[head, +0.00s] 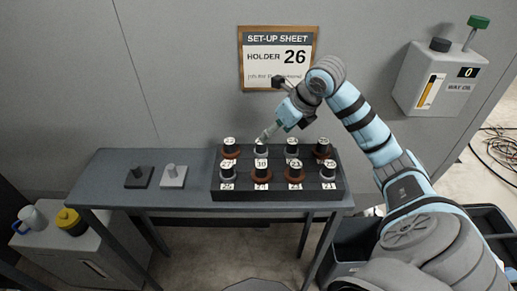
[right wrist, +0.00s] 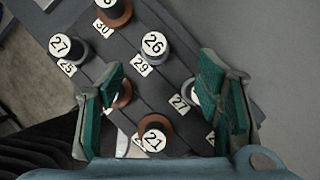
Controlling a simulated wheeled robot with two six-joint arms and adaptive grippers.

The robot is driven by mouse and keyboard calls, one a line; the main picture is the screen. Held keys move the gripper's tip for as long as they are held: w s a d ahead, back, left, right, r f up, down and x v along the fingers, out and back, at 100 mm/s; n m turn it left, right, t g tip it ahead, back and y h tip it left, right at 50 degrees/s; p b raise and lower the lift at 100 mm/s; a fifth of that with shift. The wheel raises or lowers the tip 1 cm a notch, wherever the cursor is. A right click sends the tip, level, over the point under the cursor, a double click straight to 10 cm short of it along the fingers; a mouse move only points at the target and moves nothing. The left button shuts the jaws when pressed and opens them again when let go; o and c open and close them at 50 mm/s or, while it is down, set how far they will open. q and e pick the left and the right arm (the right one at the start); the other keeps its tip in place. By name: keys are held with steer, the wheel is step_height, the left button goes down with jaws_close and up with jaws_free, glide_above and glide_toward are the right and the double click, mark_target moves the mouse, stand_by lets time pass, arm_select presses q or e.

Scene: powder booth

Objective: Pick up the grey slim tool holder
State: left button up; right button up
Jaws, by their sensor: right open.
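A black rack (head: 278,192) on the table holds several dark tool holders in two rows, some with grey collars and some with orange-brown ones. A grey-collared holder topped 26 (right wrist: 154,45) stands upright ahead of my right gripper in the right wrist view. Another grey-collared one, topped 27 (right wrist: 62,46), is to its left. Which one is slimmest I cannot tell. My right gripper (right wrist: 162,98) is open and empty above the rack, its fingers partly hiding two holders. It also shows over the back row in the head view (head: 266,136). My left gripper is out of view.
An orange-collared holder topped 21 (right wrist: 154,137) sits close to the gripper's palm side. A set-up sheet (head: 277,60) on the wall reads holder 26. Black (head: 139,180) and grey (head: 173,181) pegged blocks stand left on the table, with bare tabletop around them.

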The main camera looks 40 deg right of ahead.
mark_target(261, 144)
steer(key=x, duration=0.3)
steer(key=shift+s+f, duration=0.1)
steer(key=x, duration=0.6)
steer(key=shift+w+a, duration=0.3)
steer(key=shift+a, duration=0.05)
steer(key=shift+s, duration=0.1)
steer(key=shift+c, duration=0.7)
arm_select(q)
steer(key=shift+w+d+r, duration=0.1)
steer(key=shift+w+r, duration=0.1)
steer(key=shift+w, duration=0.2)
arm_select(e)
jaws_close()
